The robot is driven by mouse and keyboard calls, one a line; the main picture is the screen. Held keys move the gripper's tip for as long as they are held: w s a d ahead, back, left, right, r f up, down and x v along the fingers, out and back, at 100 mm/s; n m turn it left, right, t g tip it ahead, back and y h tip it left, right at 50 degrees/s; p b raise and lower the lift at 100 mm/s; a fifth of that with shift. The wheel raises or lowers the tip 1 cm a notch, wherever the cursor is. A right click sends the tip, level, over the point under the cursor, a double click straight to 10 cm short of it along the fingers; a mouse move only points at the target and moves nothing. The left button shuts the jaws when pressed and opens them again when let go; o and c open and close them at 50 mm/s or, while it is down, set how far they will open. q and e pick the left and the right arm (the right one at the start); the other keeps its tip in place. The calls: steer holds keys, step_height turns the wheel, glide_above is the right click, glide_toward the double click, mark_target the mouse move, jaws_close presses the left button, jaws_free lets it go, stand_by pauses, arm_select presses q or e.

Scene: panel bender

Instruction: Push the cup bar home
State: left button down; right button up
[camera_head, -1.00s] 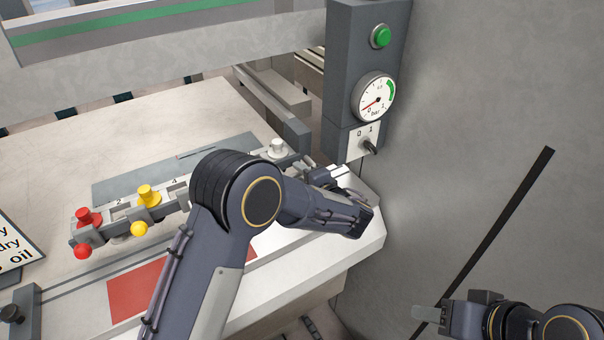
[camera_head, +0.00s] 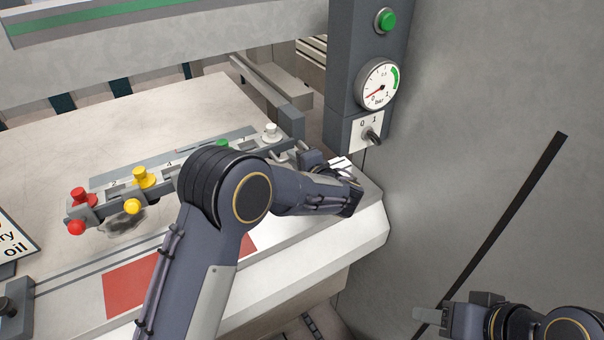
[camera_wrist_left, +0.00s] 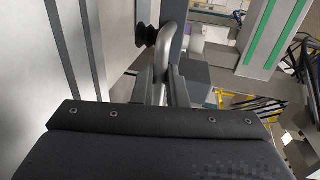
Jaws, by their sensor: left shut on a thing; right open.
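The cup bar (camera_head: 157,184) is a grey bar across the back of the table, carrying red (camera_head: 80,196), yellow (camera_head: 144,176), green (camera_head: 222,143) and white (camera_head: 270,131) knobs along its top. My left gripper (camera_head: 298,154) is at its right end, shut on a grey curved handle (camera_wrist_left: 165,50), which shows between the fingers in the left wrist view. My left arm hides part of the bar's right half. My right gripper (camera_head: 428,316) is open and empty at the lower right, apart from the table.
A grey post with a green button (camera_head: 386,20), a pressure gauge (camera_head: 377,84) and a 0-1 switch (camera_head: 372,135) stands just behind my left gripper. A red plate (camera_head: 125,285) lies on the front ledge. A dark patch (camera_head: 124,220) shows below the bar.

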arm_select(q)
steer(key=shift+w+a+f, duration=0.1)
steer(key=shift+w+a, duration=0.1)
steer(key=shift+w, duration=0.1)
steer(key=shift+d, duration=0.1)
arm_select(e)
steer(key=shift+f, duration=0.15)
arm_select(q)
steer(key=c, duration=1.5)
jaws_free()
steer(key=b+v, duration=0.2)
steer(key=v, duration=0.5)
steer(key=shift+s+d+r, duration=0.2)
steer(key=shift+s, duration=0.2)
arm_select(e)
steer(key=shift+f, duration=1.1)
